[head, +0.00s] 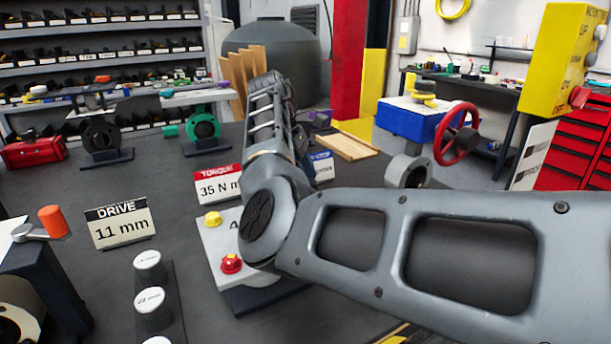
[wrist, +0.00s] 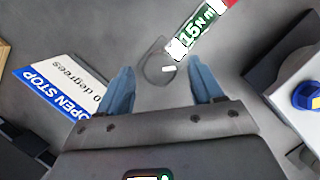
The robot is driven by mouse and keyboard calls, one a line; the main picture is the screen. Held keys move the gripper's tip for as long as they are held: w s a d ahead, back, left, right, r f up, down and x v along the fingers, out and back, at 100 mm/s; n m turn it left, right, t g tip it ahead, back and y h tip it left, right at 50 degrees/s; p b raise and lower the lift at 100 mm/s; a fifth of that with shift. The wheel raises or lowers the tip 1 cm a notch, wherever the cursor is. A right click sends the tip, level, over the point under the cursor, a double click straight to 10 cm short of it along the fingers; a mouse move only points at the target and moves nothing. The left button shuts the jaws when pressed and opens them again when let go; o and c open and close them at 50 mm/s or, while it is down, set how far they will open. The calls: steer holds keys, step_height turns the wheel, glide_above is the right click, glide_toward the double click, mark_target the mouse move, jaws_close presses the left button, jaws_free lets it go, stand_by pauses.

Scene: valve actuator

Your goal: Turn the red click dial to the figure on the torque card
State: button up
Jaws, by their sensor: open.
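The torque card (head: 218,186), white with a red heading, stands on the bench in the head view. It reads 35 N m, and my arm covers its right end. A red dial (head: 231,263) sits on a white panel (head: 214,245), below a yellow knob (head: 213,218); my arm covers the panel's right part. I cannot read the dial's setting. My gripper (wrist: 164,78) is open in the wrist view, its two blue fingers apart. A grey outlined shape with a white mark lies between and beyond the fingertips, beside a green tag (wrist: 200,28) reading 15 N m. The red dial is not clear in the wrist view.
A blue-and-white OPEN STOP card (wrist: 55,95) lies left of my gripper. A white block with a blue-and-yellow knob (wrist: 308,95) is at right. A DRIVE card (head: 122,222) reads 11 mm. A red handwheel (head: 457,133) stands at the right.

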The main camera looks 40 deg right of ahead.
steer(key=c, duration=1.1)
steer(key=shift+o, duration=0.2)
